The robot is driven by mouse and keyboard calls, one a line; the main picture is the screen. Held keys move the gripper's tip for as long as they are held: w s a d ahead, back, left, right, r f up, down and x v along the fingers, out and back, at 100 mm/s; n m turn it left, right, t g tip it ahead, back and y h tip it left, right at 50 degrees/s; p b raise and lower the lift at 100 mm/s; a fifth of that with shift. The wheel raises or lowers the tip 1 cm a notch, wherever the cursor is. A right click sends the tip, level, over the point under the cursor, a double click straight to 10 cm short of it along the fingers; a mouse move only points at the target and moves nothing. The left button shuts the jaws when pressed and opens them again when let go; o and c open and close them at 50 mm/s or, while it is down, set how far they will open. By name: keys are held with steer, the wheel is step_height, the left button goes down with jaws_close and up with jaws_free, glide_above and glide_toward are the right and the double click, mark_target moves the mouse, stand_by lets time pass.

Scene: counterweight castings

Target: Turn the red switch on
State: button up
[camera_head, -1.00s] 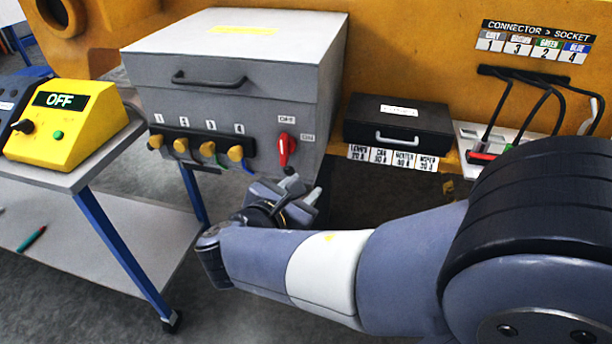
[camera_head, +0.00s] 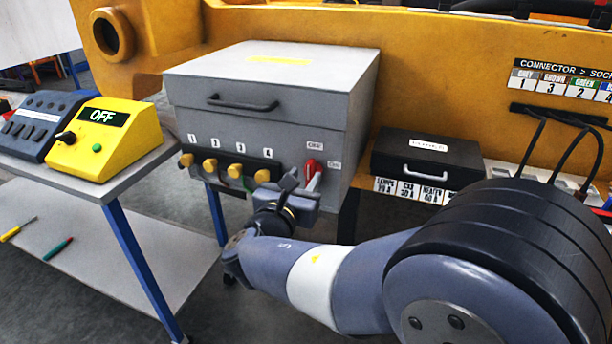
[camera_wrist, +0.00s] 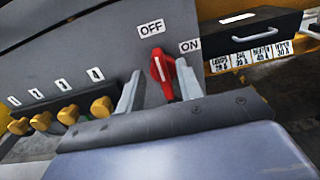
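The red switch (camera_head: 310,166) is on the front of the grey box (camera_head: 262,120), at its right side. In the wrist view the red switch (camera_wrist: 161,72) stands roughly upright, its top just below the OFF label (camera_wrist: 151,28). The ON label (camera_wrist: 190,45) is to its upper right. My gripper (camera_wrist: 158,88) is open, with one finger on each side of the switch. The right finger looks close to the switch; I cannot tell if it touches. In the head view my gripper (camera_head: 300,188) hides the switch's lower part.
Several yellow knobs (camera_wrist: 70,114) line the box front to the left. A black case (camera_head: 428,158) is to the right. A yellow unit reading OFF (camera_head: 104,140) stands on the table (camera_head: 70,180) at left. The yellow casting (camera_head: 450,60) is behind the box.

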steer(key=shift+x, duration=0.95)
jaws_close()
